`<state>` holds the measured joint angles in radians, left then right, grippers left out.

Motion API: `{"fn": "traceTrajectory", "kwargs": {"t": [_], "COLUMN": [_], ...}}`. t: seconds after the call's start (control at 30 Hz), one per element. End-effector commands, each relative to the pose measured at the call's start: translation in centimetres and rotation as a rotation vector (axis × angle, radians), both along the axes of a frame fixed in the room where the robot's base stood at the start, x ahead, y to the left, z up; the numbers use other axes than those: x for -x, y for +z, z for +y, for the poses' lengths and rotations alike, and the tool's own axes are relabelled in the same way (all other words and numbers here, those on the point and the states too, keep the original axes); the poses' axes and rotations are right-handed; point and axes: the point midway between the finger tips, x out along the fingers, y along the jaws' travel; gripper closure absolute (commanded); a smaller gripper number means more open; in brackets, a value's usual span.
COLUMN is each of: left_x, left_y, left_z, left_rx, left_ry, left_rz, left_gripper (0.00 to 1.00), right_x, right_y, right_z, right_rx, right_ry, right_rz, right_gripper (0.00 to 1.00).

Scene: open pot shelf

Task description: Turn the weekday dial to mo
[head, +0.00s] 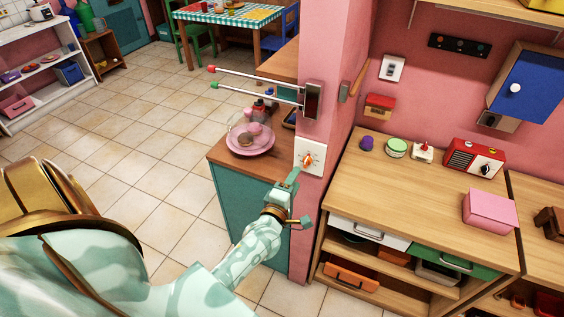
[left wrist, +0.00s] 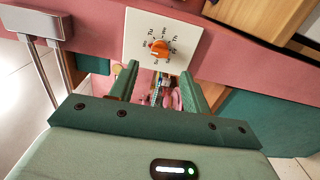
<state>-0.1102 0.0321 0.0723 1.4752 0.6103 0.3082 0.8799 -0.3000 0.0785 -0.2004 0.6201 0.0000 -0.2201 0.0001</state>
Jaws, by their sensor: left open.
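The weekday dial is a white square plate (head: 310,157) on the end of the pink wall, with an orange knob (head: 307,159) at its centre. In the left wrist view the plate (left wrist: 190,38) shows day letters around the orange knob (left wrist: 158,48); "Tu" is near the top and "Mo" appears at the left. I cannot tell surely which day the knob points to. My left gripper (head: 299,197) is open and empty just below the plate; its two green fingers (left wrist: 159,80) are apart from the knob. My right gripper is in neither view.
A two-bar rail (head: 255,88) sticks out from the wall above the dial. A pink plate with a clear cover (head: 251,143) stands on the counter at left. A wooden shelf unit (head: 430,195) stands at right. Open tiled floor lies at left.

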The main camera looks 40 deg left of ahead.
Motion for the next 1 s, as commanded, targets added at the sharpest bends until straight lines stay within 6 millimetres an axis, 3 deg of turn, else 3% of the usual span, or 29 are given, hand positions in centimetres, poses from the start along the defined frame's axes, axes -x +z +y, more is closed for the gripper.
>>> {"fn": "traceTrajectory", "kwargs": {"t": [0.2, 0.4, 1.0], "left_x": [5.6, 8.4, 9.1], "left_y": [-0.1, -0.1, 0.0], "left_z": [-1.4, -2.0, -2.2], "left_rx": [0.001, -0.001, 0.0], "left_ry": [-0.001, 0.0, 0.0], "left_rz": [0.003, 0.001, 0.0], "left_gripper": [0.52, 0.52, 0.52], "right_x": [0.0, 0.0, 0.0], "right_y": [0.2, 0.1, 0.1], "right_z": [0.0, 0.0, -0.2], "right_rx": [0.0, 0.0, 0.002], "right_ry": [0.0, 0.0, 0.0], "right_rz": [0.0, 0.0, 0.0], "right_gripper": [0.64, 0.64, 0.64]}}
